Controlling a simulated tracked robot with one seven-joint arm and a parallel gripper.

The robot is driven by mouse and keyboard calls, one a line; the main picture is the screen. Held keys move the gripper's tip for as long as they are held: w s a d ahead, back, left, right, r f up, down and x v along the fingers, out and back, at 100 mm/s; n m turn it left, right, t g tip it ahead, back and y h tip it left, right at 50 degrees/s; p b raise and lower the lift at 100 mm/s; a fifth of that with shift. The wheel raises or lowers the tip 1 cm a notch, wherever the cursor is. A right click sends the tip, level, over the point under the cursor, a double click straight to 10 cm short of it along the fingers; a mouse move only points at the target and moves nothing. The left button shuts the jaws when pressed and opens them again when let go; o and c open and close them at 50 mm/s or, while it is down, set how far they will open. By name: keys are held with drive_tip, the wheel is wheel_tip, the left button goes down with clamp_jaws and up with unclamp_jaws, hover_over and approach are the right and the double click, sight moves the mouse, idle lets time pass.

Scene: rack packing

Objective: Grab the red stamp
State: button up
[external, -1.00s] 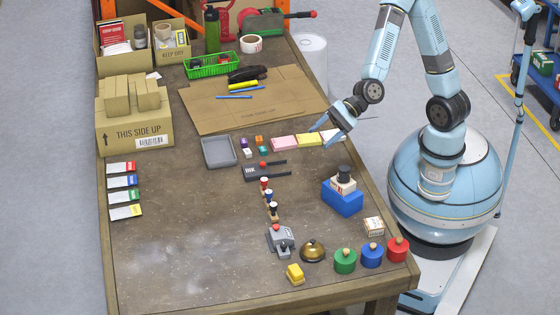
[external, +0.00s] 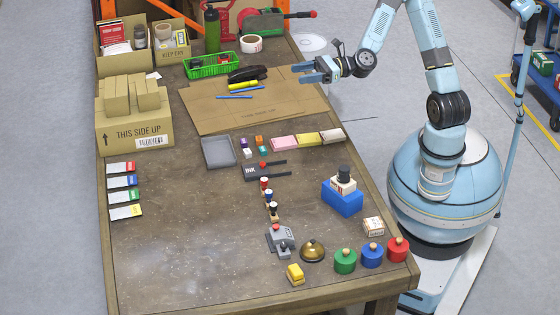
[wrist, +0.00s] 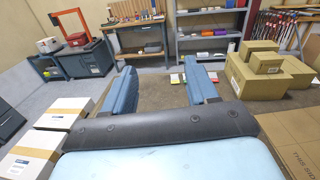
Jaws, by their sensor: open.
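A small stamp with a red top (external: 264,183) stands upright near the middle of the table in the external view. Just in front of it in the same row are a blue stamp (external: 268,195) and a black stamp (external: 273,209). My gripper (external: 302,73) is open and empty, held level near the right edge of the cardboard sheet, well behind and above the red stamp. Both fingers also show in the wrist view, with nothing in my gripper (wrist: 161,72). I cannot make out the red stamp in the wrist view.
A black ink pad (external: 262,172) lies just behind the stamps. A blue block (external: 342,203) stands to their right, and a grey device (external: 280,240) is in front. Sticky pads (external: 309,139) lie behind. The left-centre of the table is clear.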

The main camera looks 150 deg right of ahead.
approach(264, 179)
drive_tip(key=w+d, duration=0.1)
drive_tip(key=w+d+f, duration=0.1)
drive_tip(key=w+d, duration=0.1)
drive_tip(key=shift+w+d+f, duration=0.1)
drive_tip(key=shift+w+d, duration=0.1)
drive_tip(key=shift+w, duration=0.1)
drive_tip(key=x, duration=0.3)
drive_tip(key=shift+w+r, duration=0.2)
drive_tip(key=shift+w, duration=0.2)
drive_tip(key=shift+x, duration=0.75)
drive_tip(key=c, duration=1.1)
